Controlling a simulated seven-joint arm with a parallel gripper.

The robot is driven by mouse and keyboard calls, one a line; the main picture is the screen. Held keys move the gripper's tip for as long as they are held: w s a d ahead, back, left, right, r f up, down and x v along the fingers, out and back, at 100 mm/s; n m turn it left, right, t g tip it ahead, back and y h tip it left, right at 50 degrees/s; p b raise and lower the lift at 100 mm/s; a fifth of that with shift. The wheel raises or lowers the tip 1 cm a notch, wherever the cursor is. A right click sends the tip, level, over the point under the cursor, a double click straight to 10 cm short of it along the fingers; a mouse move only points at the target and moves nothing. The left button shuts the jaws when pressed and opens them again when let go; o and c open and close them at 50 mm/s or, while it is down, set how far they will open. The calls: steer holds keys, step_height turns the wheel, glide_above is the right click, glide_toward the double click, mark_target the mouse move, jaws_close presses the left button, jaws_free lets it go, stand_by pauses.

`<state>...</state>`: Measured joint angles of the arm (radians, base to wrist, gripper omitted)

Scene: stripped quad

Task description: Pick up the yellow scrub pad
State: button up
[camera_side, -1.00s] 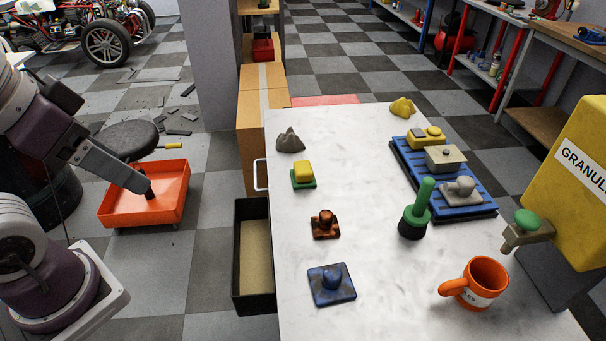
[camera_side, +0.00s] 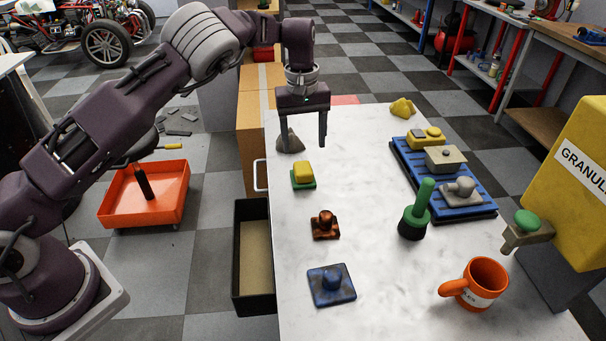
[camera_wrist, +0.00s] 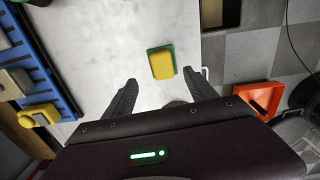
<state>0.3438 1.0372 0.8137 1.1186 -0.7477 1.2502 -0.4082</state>
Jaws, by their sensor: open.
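The yellow scrub pad (camera_side: 303,171), a yellow block on a green base, lies on the left part of the white tabletop in the side view. It also shows in the wrist view (camera_wrist: 162,64), above and between the fingertips. My gripper (camera_side: 308,147) is open and empty, pointing down above the far left of the table, beyond the pad in the side view. Its two fingers also show in the wrist view (camera_wrist: 160,78). Nothing hides the pad.
A grey lump (camera_side: 291,143) is partly behind a finger. A copper-coloured piece (camera_side: 325,224) and a blue piece (camera_side: 332,284) lie nearer the camera. A blue pallet (camera_side: 478,205) with blocks, a green-handled tool (camera_side: 415,213) and an orange mug (camera_side: 482,283) stand right. The table's middle is clear.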

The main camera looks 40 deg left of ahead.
mark_target(303, 167)
steer(key=f, duration=0.9)
steer(key=shift+a, duration=0.2)
jaws_close()
steer(key=shift+r, duration=0.1)
step_height(303, 167, up, 10)
steer(key=shift+f, duration=0.1)
